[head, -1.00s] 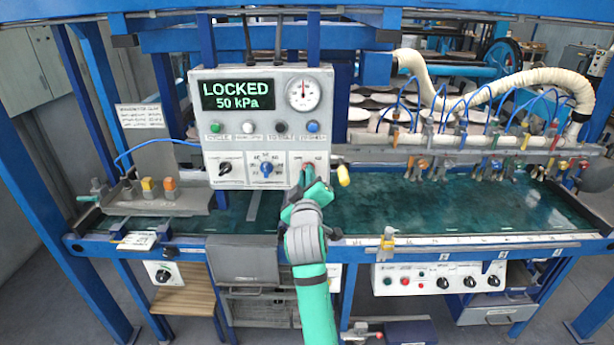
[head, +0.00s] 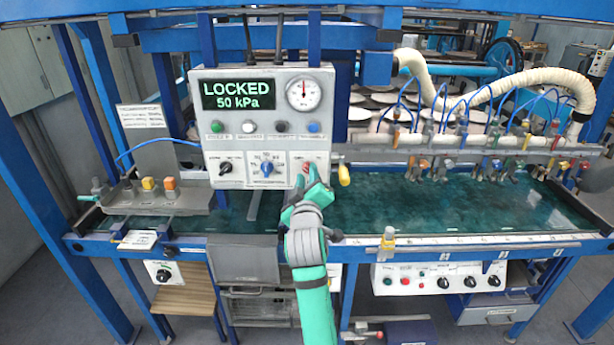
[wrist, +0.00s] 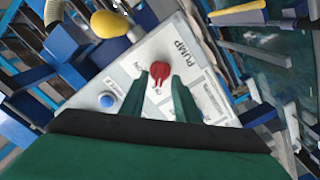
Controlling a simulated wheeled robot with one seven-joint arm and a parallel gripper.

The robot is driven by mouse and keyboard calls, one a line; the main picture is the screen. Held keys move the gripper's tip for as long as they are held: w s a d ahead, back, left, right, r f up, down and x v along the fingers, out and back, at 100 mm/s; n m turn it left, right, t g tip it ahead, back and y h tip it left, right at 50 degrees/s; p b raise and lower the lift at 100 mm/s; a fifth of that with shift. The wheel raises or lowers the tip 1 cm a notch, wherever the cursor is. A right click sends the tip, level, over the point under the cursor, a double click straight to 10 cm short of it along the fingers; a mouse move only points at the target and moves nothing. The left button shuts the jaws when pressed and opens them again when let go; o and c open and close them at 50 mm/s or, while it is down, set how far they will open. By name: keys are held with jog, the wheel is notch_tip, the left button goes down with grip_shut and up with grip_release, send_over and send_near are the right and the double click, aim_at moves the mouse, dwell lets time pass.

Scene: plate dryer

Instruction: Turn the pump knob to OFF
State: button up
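The pump knob (wrist: 159,71) is red and sits on a white plate lettered PUMP in the wrist view. In the head view the red knob (head: 306,168) is at the lower right of the grey control panel (head: 203,155), partly hidden by my gripper. My gripper (wrist: 166,78) has its two green fingers apart, with the knob's handle between or just beyond their tips. I cannot tell whether the fingers touch it. In the head view my gripper (head: 312,178) is at the panel's lower right. The panel display (head: 238,95) reads LOCKED, 50 kPa.
A yellow-ended handle (head: 343,176) sticks out just right of the knob. A black knob (head: 226,168) and a blue knob (head: 267,168) lie left of it. A row of coloured buttons (head: 248,127) is above. The green plate bed (head: 450,210) extends right.

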jog(key=s, duration=1)
jog(key=shift+s, duration=0.1)
jog(key=s+a+f+m+g, duration=0.1)
jog(key=s+f+m, duration=0.2)
jog(key=s+f, duration=0.85)
jog(key=s+a+f+m, duration=0.1)
jog(key=s+f+m, duration=0.2)
jog(key=s+f, duration=0.8)
jog(key=s+d+f+m, duration=0.1)
jog(key=s+f, duration=0.3)
jog(key=s, duration=0.9)
jog(key=s+d+f+m+g, duration=0.1)
jog(key=s+f, duration=0.3)
jog(key=s, duration=0.9)
jog(key=shift+s+d+m+g, duration=0.25)
jog(key=shift+s+m+g, duration=0.1)
jog(key=shift+m, duration=0.25)
jog(key=shift+f, duration=0.1)
